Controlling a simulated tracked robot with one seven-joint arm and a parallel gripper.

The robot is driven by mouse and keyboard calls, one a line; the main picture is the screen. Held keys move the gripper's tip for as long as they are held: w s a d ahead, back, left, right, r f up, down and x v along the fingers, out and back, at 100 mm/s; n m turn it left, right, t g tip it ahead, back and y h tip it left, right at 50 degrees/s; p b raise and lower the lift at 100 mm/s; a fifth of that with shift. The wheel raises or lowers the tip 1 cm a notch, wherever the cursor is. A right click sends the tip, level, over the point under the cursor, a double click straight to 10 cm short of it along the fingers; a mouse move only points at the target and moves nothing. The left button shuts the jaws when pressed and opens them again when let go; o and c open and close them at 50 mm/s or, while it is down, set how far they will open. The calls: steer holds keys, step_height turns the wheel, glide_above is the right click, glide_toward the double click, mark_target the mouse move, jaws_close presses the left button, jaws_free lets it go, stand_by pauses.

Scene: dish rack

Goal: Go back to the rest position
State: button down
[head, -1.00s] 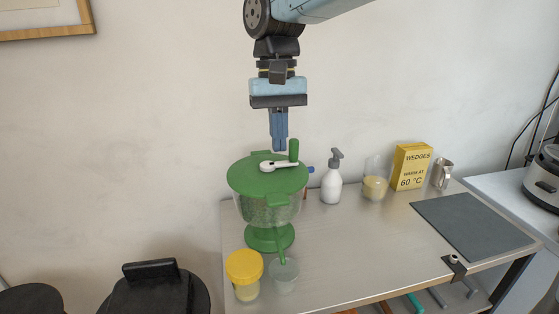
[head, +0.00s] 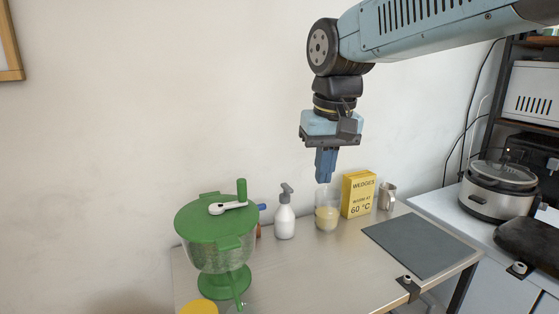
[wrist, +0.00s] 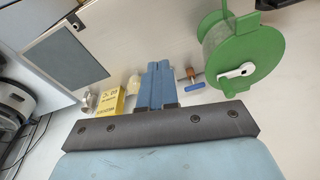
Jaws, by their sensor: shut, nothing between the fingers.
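My gripper (head: 325,180) hangs fingers down, shut and empty, above the back of the steel table in the head view. In the wrist view my gripper (wrist: 158,68) shows its blue fingers together with nothing between them. In the head view, the fingertips appear just above the glass cup (head: 326,212) of yellowish contents. The green spinner (head: 213,235) with its clear bowl stands at the table's left, apart from my gripper. It also shows at the upper right of the wrist view (wrist: 262,50).
A white pump bottle (head: 284,219), a yellow box (head: 358,195) and a metal jug (head: 386,196) stand along the wall. A grey mat (head: 415,245) lies bare at the right. A yellow lid (head: 199,307) shows at the bottom edge. A cooker (head: 500,190) stands on the right counter.

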steer(key=s+d+f+m+t, duration=0.1)
steer(key=s+d+f+t, duration=0.1)
steer(key=d, duration=0.5)
steer(key=s+d+f+m+t, duration=0.1)
steer(key=s+d+f, duration=0.2)
steer(key=s+d, duration=0.2)
steer(key=d, duration=0.3)
steer(key=shift+d+f+t+h, duration=0.25)
steer(key=shift+f+t+h, duration=0.05)
steer(key=shift+f+t, duration=0.1)
